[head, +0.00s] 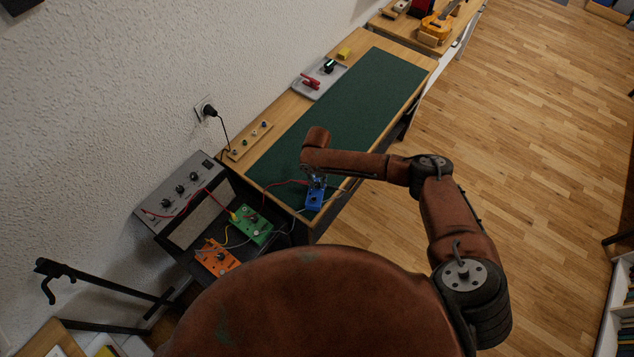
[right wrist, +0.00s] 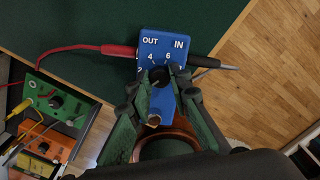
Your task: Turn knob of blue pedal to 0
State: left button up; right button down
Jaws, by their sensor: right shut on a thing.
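The blue pedal (head: 314,199) lies on the near end of the green mat, below my right gripper (head: 317,179). In the right wrist view the blue pedal (right wrist: 166,50) shows OUT and IN labels and several numbers around its black knob (right wrist: 159,76). My right gripper (right wrist: 160,88) is shut on the knob, with a finger on each side. The knob's pointer and its exact setting cannot be made out. My left gripper is not in view.
A green pedal (head: 252,227) and an orange pedal (head: 217,259) sit to the left with cables. A red cable (right wrist: 85,50) and a dark plug (right wrist: 205,62) join the blue pedal. The green mat (head: 355,105) is mostly clear.

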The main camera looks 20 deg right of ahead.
aim_at(317, 184)
dwell(0.4)
jog(key=c, duration=1.8)
grip_release()
jog(key=shift+o, duration=0.2)
notch_tip(317, 184, up, 12)
